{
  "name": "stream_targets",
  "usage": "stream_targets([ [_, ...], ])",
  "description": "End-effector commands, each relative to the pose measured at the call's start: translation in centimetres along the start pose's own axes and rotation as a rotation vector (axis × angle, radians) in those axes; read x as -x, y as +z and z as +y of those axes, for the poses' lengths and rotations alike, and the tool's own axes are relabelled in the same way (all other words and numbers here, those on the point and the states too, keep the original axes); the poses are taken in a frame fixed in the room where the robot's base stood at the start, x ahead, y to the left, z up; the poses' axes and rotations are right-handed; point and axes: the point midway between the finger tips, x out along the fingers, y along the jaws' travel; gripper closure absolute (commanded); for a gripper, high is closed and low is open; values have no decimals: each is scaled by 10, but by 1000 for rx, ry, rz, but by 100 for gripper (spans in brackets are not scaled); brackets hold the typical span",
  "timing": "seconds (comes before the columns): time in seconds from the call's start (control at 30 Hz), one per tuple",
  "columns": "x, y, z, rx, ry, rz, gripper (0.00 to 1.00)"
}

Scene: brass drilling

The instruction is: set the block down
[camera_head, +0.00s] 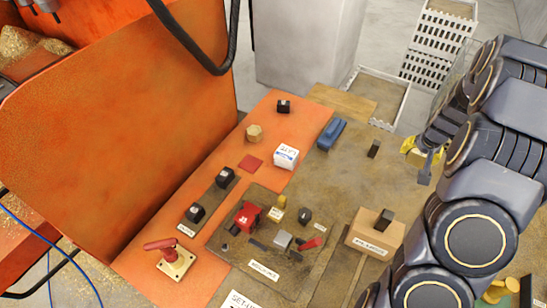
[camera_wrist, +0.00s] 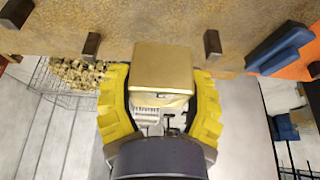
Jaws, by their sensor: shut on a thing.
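My gripper (camera_head: 418,158) is at the right of the head view, beside the right edge of the worn brown bench top (camera_head: 345,185). In the wrist view its yellow fingers (camera_wrist: 162,98) are shut on a brass-coloured block (camera_wrist: 162,68), one finger on each side. The block has a smooth, flat face. In the head view the block is mostly hidden by the fingers. The bench edge (camera_wrist: 150,22) runs across the top of the wrist view, beyond the block. I cannot tell the exact gap between block and bench.
A dark stub (camera_head: 374,149) and a blue object (camera_head: 332,134) are on the bench near my gripper. A cardboard box (camera_head: 372,238) stands at the front right. The orange strip holds a white box (camera_head: 286,156), red square (camera_head: 250,163) and brass hex piece (camera_head: 254,132). A wire basket (camera_wrist: 60,85) holds chips.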

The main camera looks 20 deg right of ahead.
Motion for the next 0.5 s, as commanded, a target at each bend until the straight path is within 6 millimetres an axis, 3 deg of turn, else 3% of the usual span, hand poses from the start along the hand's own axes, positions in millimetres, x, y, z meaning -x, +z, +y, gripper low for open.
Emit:
stream_targets([
  [0.27, 18, 37, -119, 329, -126, -9, 78],
  [0.5, 46, 103, -220, 664, -262, -13, 78],
])
